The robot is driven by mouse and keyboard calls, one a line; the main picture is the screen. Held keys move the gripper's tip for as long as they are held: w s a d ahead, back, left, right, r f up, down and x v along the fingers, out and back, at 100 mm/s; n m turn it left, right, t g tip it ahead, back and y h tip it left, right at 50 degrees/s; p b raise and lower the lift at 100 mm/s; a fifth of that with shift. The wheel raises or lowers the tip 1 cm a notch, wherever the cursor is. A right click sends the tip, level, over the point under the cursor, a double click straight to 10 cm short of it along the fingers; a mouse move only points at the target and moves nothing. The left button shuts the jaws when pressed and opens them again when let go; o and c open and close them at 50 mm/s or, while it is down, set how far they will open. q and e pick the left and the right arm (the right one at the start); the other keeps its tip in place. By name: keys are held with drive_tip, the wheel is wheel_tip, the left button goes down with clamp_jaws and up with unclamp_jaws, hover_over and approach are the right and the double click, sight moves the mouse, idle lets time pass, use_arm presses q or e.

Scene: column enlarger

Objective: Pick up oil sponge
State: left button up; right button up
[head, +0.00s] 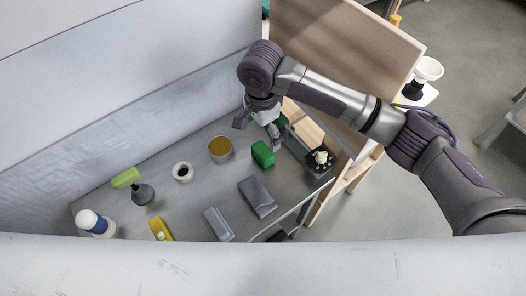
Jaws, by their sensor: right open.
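No object is plainly marked as the oil sponge, and I cannot tell for certain which one it is. A small green block (263,154) lies on the grey bench, close to the gripper. A round tin with an amber-brown top (220,149) stands to the left of the block. My right gripper (259,132) is open, its fingers pointing down beside and above the green block and tin. It appears empty; its exact height over them is hard to judge. My left gripper is not in view.
A dark box (320,160) and wooden panel (345,45) stand to the right.

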sight(263, 150)
wheel_tip(263, 150, down, 4)
drive_tip(key=shift+r, duration=0.2)
drive_tip(key=shift+d+f+p, duration=0.1)
drive_tip(key=shift+f+p, duration=0.35)
drive_tip(key=shift+f, duration=0.1)
wheel_tip(263, 150, down, 4)
drive_tip(key=shift+f+p, duration=0.2)
drive_tip(key=shift+p, duration=0.3)
drive_tip(key=shift+c, duration=0.3)
drive_tip(key=c, duration=0.9)
